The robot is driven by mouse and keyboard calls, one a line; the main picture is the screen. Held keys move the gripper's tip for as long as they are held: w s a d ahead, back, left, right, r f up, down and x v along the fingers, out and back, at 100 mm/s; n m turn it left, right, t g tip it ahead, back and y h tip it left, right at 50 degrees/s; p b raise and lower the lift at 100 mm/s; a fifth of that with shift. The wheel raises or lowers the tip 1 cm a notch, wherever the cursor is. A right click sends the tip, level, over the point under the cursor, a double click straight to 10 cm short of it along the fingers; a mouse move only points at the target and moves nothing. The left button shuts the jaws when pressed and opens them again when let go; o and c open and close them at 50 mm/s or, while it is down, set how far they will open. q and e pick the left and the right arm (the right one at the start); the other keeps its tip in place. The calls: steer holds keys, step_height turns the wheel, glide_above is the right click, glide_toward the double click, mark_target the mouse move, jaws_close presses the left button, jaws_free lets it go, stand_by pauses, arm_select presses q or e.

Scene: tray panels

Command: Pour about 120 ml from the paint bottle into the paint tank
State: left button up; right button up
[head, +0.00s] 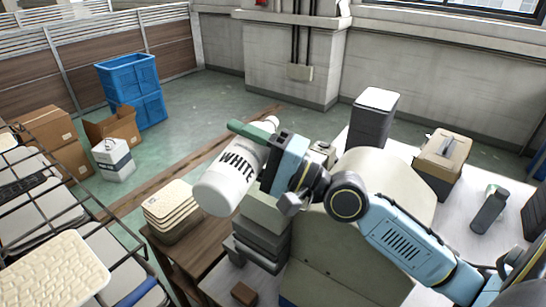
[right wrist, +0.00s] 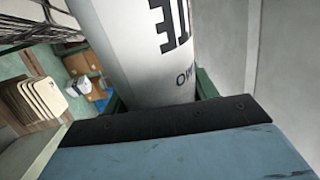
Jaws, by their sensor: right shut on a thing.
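The paint bottle (head: 226,182) is white with the dark word WHITE on its side. It is held aslant in the air, its broad end to the lower left and its narrower end to the upper right. My right gripper (head: 262,140) is shut around the bottle's body, with a green finger showing beyond it. In the right wrist view the bottle (right wrist: 150,50) fills the middle between the green fingers. I cannot pick out the paint tank for sure; a large beige body (head: 395,175) stands behind my right arm. My left gripper is not in view.
Below the bottle are a wooden table (head: 190,262) with a stack of pale panels (head: 170,205) and dark grey stacked boxes (head: 262,245). A wire rack (head: 100,215) of panels stands at left. Blue crates (head: 130,80) and cartons (head: 115,128) lie on the floor. A grey bottle (head: 490,210) stands at right.

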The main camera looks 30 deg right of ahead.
steer(key=shift+r+m, duration=0.1)
steer(key=shift+m, duration=0.3)
steer(key=shift+s+a+m+h, duration=0.3)
steer(key=shift+s+a+m, duration=0.25)
steer(key=shift+s+m, duration=0.05)
stand_by(1.3)
steer(key=shift+s+a+n+y, duration=0.1)
steer(key=shift+a+n+y, duration=0.1)
steer(key=shift+n, duration=0.4)
steer(key=shift+s+a+n+y, duration=0.1)
steer(key=shift+n+y, duration=0.1)
steer(key=shift+n, duration=0.4)
steer(key=n+b, duration=0.1)
steer(key=f+n+g+b, duration=0.1)
steer(key=n+b, duration=0.1)
steer(key=shift+y, duration=0.4)
steer(key=shift+r+n+b, duration=0.1)
steer(key=shift+n+b, duration=0.2)
steer(key=shift+n, duration=0.1)
steer(key=shift+r, duration=0.25)
